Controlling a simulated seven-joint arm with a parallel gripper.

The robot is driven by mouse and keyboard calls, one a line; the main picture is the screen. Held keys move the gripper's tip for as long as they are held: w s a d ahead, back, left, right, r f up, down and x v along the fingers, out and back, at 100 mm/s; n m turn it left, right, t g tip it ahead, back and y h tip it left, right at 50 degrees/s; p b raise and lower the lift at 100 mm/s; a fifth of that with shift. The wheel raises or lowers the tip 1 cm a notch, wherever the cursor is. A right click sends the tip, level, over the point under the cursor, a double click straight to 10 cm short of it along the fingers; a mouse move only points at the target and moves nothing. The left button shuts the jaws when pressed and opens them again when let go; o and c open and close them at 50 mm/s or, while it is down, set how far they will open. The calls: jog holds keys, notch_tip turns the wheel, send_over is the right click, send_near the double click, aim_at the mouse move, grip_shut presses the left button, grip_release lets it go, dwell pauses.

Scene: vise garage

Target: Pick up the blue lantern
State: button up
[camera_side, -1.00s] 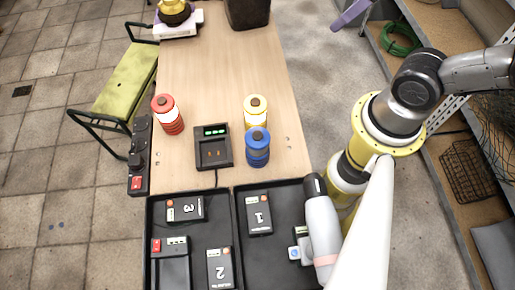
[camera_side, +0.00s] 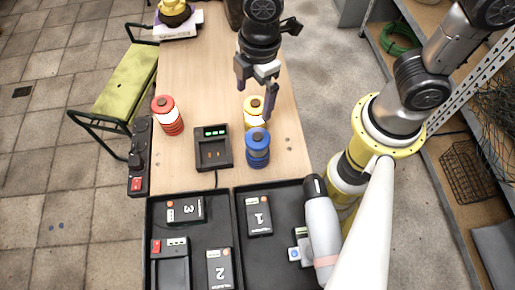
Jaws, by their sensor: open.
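The blue lantern (camera_side: 258,150) stands upright on the wooden table, right of the black charger (camera_side: 213,150). The yellow lantern (camera_side: 253,108) stands just behind it, and the red lantern (camera_side: 167,115) stands at the left edge of the table. My gripper (camera_side: 254,98) is open and empty, pointing down around or above the yellow lantern, behind the blue one. One finger is left of the yellow lantern and the other is at its right; I cannot tell the height exactly. The blue lantern is fully clear of the fingers.
Two black trays (camera_side: 234,240) with numbered battery packs lie at the front of the table. A grey cylindrical tool (camera_side: 322,225) lies over the right tray. A black power strip (camera_side: 139,155) runs along the left edge. Bare table lies between the red lantern and the charger.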

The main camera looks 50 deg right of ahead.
aim_at(258, 135)
jog(key=s+f, duration=0.1)
jog(key=s+a+f, duration=0.1)
jog(key=shift+s+a+f+n+g, duration=0.1)
jog(key=shift+a+f+n+g, duration=0.2)
jog(key=shift+n, duration=0.1)
jog(key=shift+s+f, duration=0.1)
jog(key=shift+f, duration=0.2)
notch_tip(258, 135, down, 7)
jog(key=shift+r, duration=0.1)
jog(key=shift+a+f, duration=0.15)
jog(key=shift+f, duration=1.4)
jog(key=shift+a+f, duration=0.1)
jog(key=shift+f, duration=1.45)
grip_shut()
